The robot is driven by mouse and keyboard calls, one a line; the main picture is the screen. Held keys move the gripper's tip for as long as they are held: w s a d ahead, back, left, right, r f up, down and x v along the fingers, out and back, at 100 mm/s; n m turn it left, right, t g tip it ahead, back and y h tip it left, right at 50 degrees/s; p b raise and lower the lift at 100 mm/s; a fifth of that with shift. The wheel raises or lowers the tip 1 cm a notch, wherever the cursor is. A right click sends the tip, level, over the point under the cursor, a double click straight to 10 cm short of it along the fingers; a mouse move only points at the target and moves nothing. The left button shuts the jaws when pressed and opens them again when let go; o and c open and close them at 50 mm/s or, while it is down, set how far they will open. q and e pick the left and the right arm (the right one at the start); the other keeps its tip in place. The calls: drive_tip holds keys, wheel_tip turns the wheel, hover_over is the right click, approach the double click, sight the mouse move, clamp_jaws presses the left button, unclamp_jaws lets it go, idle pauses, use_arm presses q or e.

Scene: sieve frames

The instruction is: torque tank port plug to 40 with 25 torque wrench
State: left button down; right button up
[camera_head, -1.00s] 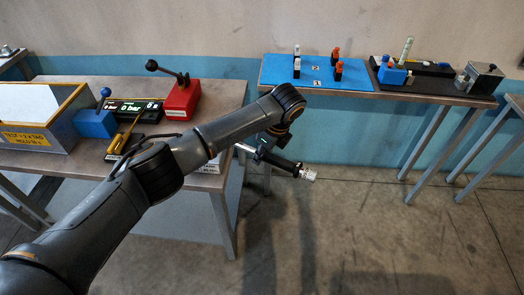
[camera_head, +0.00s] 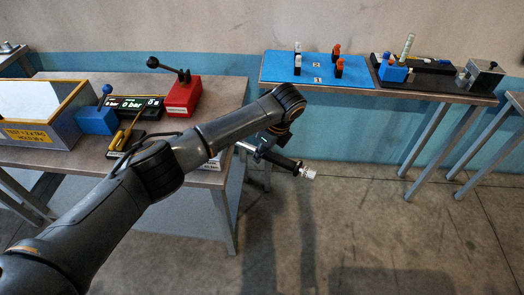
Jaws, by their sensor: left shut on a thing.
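The wrench hangs in the air over the floor, to the right of the left table, touching nothing else that I can see. The tank (camera_head: 55,115), an open box with a yellow rim and a yellow label, stands at the far left. I cannot make out its port plug. My right gripper is not in view.
The left table (camera_head: 225,100) also bears a blue block (camera_head: 96,121), a black display reading 0 bar (camera_head: 133,105) and a red block with a black lever (camera_head: 182,95). The right table holds a blue mat (camera_head: 272,73) and a dark tray (camera_head: 428,86). Floor between them is clear.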

use_arm(q)
drive_tip(key=shift+f, duration=0.75)
idle(0.4)
drive_tip(key=c, duration=1.8)
unclamp_jaws()
clamp_jaws()
drive_tip(key=shift+s+a+m+p, duration=0.35)
drive_tip(key=shift+s+m+p, duration=0.25)
drive_tip(key=shift+p, duration=0.65)
drive_tip(key=shift+s, duration=0.15)
